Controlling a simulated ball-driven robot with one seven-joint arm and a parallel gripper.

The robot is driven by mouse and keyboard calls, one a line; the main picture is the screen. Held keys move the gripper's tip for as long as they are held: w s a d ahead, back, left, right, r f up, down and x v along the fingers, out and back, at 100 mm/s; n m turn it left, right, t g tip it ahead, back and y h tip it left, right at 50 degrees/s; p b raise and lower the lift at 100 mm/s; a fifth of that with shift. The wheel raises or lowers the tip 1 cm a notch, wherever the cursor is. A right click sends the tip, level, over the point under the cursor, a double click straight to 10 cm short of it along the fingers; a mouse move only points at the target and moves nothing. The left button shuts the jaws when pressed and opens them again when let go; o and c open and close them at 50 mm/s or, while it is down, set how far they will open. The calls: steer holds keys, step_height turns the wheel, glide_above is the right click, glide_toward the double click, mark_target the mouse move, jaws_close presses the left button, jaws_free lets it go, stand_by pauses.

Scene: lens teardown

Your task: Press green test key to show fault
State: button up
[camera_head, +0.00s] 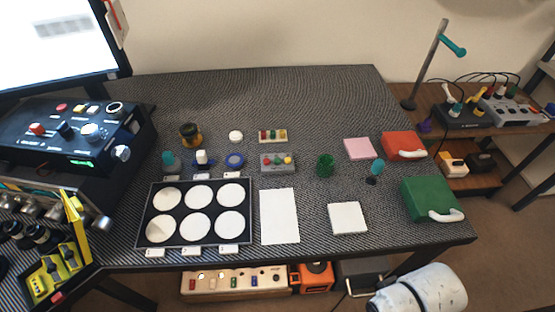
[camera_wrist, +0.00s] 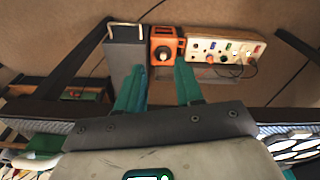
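A small grey box (camera_head: 278,163) with several coloured buttons sits mid-table in the head view, right of a blue ring-shaped part. A board with red, yellow and green pieces (camera_head: 272,136) lies behind it. I cannot tell for sure which button is the green test key, and no fault display is readable. My gripper (camera_wrist: 158,82) shows in the wrist view with its two teal fingers spread apart and nothing between them. It is low in front of the table, facing the space under it. In the head view only my white arm shows, at the bottom right.
A black tray (camera_head: 146,213) with white discs, a white sheet (camera_head: 279,216), a white pad (camera_head: 347,218) and a green case (camera_head: 430,198) occupy the table. Under it are a cream control strip (camera_wrist: 222,58) and an orange box (camera_wrist: 165,46). A dark control console (camera_head: 75,140) stands left.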

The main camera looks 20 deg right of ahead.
jaws_close()
stand_by(1.4)
